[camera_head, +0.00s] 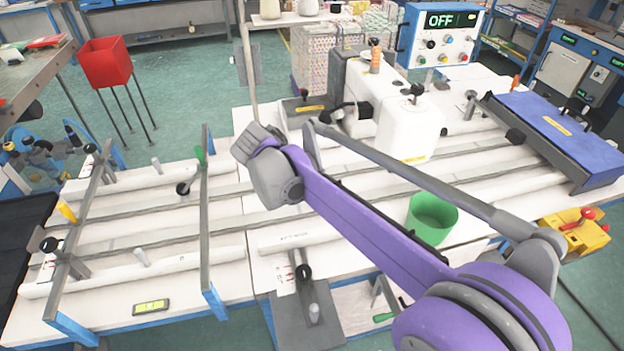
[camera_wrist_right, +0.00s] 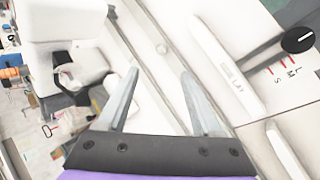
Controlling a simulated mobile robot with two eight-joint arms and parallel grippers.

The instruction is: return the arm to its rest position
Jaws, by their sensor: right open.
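My right arm (camera_head: 370,220), purple and grey, reaches in from the lower right and extends over the white work table (camera_head: 90,325). Its grey wrist end (camera_head: 268,175) is above the rails, left of the white sewing machine (camera_head: 405,125). The fingers cannot be made out in the head view. In the right wrist view my right gripper (camera_wrist_right: 158,73) is open, with two grey fingers apart and nothing between them. Rails and the white table surface lie beyond the fingertips. My left gripper is not in view.
A green cup (camera_head: 432,220) stands beside my forearm. A control box (camera_head: 440,35) reading OFF is at the back. A blue panel (camera_head: 560,130) lies at right, above a yellow box with a red knob (camera_head: 578,230). Upright frame bars (camera_head: 207,220) cross the left rails.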

